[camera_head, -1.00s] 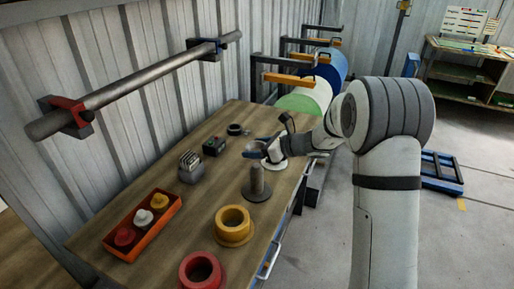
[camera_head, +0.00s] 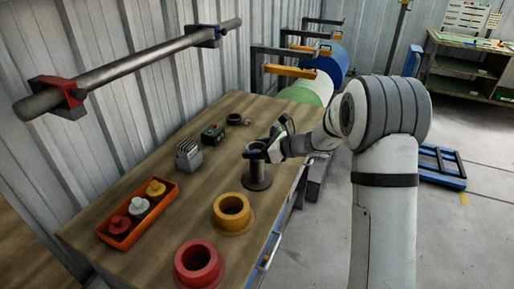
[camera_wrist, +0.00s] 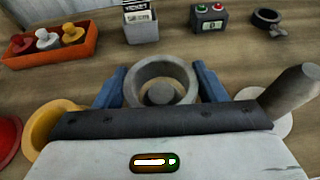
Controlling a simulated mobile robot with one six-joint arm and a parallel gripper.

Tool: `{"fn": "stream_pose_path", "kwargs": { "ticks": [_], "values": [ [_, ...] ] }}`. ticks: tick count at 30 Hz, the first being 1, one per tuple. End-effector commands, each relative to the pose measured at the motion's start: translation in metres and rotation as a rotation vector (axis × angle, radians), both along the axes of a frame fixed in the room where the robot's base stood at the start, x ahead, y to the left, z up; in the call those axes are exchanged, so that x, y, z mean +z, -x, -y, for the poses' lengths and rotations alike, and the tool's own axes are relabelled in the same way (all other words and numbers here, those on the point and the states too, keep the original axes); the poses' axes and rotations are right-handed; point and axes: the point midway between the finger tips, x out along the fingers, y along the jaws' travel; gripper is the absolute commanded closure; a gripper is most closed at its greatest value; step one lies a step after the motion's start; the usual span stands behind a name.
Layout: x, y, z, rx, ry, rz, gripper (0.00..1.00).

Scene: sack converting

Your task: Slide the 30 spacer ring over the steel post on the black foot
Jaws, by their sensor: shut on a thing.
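My gripper (camera_head: 268,148) is shut on a grey ring (camera_head: 255,146), likely the 30 spacer ring; no number is readable on it. In the wrist view the ring (camera_wrist: 143,77) sits between two blue fingers, roughly level. The steel post (camera_head: 258,171) stands upright on its round black foot (camera_head: 257,186) directly below the ring. The post's top (camera_wrist: 160,94) shows through the ring's hole, near its middle to lower part. The ring appears at or just above the post's top; I cannot tell whether it encircles it. The black foot is hidden in the wrist view.
A second post (camera_wrist: 291,91) on a white foot stands close right of my gripper in the wrist view. Yellow (camera_head: 232,212) and red (camera_head: 199,264) rings stand nearer. An orange tray (camera_head: 137,212), grey card holder (camera_head: 188,155) and button box (camera_head: 213,134) lie left.

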Motion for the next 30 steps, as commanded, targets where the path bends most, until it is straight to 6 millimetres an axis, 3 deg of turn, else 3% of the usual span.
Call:
{"fn": "stream_pose_path", "kwargs": {
  "ticks": [30],
  "values": [
    [-0.061,0.0,0.001,-0.001,-0.001,0.001,0.72]
  ]
}}
